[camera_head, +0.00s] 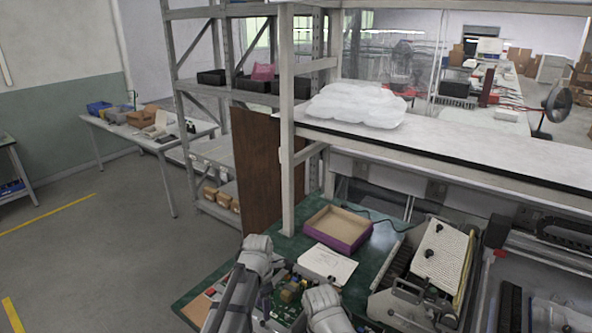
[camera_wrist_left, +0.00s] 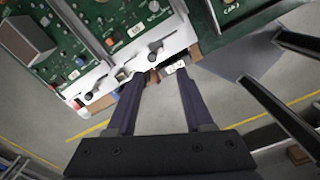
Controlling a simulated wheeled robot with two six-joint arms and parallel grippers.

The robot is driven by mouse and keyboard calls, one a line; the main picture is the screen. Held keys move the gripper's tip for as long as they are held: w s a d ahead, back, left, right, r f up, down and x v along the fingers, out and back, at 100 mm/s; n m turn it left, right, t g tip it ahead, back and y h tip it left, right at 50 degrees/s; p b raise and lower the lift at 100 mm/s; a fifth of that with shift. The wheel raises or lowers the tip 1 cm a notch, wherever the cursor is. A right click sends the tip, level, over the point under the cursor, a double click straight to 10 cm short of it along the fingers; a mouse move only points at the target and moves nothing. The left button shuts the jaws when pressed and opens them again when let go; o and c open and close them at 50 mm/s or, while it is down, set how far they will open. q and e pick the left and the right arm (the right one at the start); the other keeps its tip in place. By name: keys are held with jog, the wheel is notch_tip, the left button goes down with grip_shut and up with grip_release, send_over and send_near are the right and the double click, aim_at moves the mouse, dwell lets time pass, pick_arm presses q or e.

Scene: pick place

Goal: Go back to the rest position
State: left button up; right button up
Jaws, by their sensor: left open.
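My left gripper (camera_head: 266,298) is low in the head view, over the front of the green worktable, partly hidden by its own arm. In the left wrist view its two dark fingers (camera_wrist_left: 162,77) are apart with nothing held between them. Their tips appear over the edge of a circuit board (camera_wrist_left: 120,35) in a pale frame; I cannot tell if they touch it. A grey link of my other arm (camera_head: 326,309) shows at the bottom of the head view, but its gripper cannot be made out.
An open purple-sided box (camera_head: 338,232) and white paper (camera_head: 327,264) lie on the green table (camera_head: 378,256). A ribbed machine (camera_head: 440,258) stands to the right. A shelf above holds a white bag (camera_head: 356,104). A brown panel (camera_head: 257,165) stands behind.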

pick_arm(q)
jog(key=s+d+m, duration=0.2)
jog(key=s+m, duration=0.6)
jog(key=m, duration=0.6)
jog(key=s+d+m+y, duration=0.1)
jog(key=s+d+m, duration=0.2)
jog(key=s+m, duration=0.5)
jog(key=m, duration=0.6)
